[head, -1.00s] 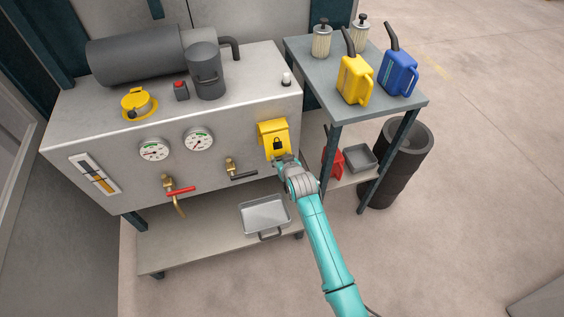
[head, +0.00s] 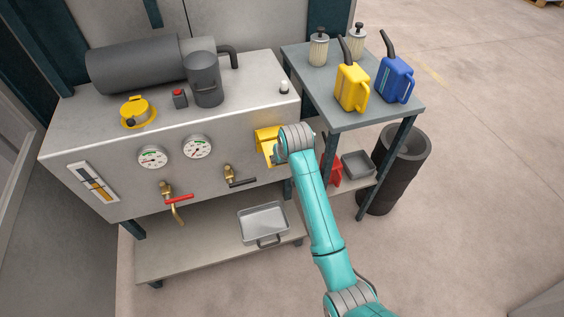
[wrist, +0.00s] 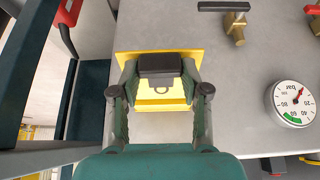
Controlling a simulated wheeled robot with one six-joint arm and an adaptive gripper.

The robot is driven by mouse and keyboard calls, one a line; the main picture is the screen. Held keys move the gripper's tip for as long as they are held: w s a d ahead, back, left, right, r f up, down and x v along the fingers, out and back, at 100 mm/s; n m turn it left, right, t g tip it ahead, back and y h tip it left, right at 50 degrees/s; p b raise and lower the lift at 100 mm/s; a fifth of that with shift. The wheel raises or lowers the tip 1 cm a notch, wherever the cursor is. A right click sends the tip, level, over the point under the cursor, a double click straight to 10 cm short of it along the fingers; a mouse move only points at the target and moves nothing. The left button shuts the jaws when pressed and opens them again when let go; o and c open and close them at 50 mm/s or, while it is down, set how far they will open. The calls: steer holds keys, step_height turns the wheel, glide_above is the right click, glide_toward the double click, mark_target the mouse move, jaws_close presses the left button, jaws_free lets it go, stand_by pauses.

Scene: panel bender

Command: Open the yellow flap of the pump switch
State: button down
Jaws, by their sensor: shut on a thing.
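The yellow switch box (head: 264,134) is on the right end of the machine's front panel, partly hidden by my wrist. Its yellow flap (head: 271,156) stands out from the panel at an angle, with its lower part swung toward me. In the wrist view, the flap (wrist: 160,104) shows part of a padlock mark, and a yellow backing plate edge (wrist: 130,60) lies behind it. The switch under the flap is hidden.
Two pressure gauges (head: 197,147) and valves with red (head: 179,199) and black levers (head: 242,183) are left of the box. A side table (head: 330,112) with yellow and blue cans stands close on the right. Open floor lies in front.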

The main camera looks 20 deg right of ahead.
steer(key=shift+w+r, duration=0.25)
steer(key=shift+r, duration=0.4)
steer(key=shift+w+r, duration=0.2)
steer(key=shift+r, duration=0.4)
steer(key=shift+w+r, duration=0.25)
steer(key=shift+r, duration=0.5)
steer(key=c, duration=0.6)
jaws_free()
steer(key=shift+o, duration=0.2)
steer(key=v, duration=1.1)
steer(key=shift+s+r, duration=0.25)
steer(key=shift+s, duration=0.05)
